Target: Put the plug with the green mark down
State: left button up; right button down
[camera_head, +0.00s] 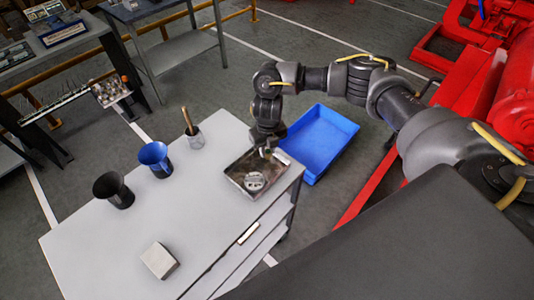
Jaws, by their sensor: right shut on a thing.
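My right gripper (266,151) reaches down over the dark metal tray (238,180) at the right end of the grey table. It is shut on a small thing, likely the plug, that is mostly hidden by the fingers. I cannot make out a green mark. A round, light metal part with holes (254,181) lies in the tray just in front of the gripper. A small pale piece (282,157) shows at the tray's far right edge, close beside the gripper. My left gripper is not in view.
On the grey table (205,215) stand a black cup (113,190), a blue cup (155,158), a grey pot with a brush (194,138) and a pale block (159,260). A blue bin (318,142) is beyond the table's right end. The table's middle is clear.

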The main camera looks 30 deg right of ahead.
aim_at(267, 151)
jog(key=shift+w+f, duration=0.1)
jog(key=shift+f, duration=0.05)
notch_tip(267, 151, down, 2)
jog(key=shift+f+p, duration=0.15)
jog(key=shift+p, duration=0.2)
jog(key=shift+w+f, duration=0.1)
jog(key=shift+f, duration=0.35)
jog(key=shift+f, duration=0.1)
jog(key=c, duration=1.2)
grip_release()
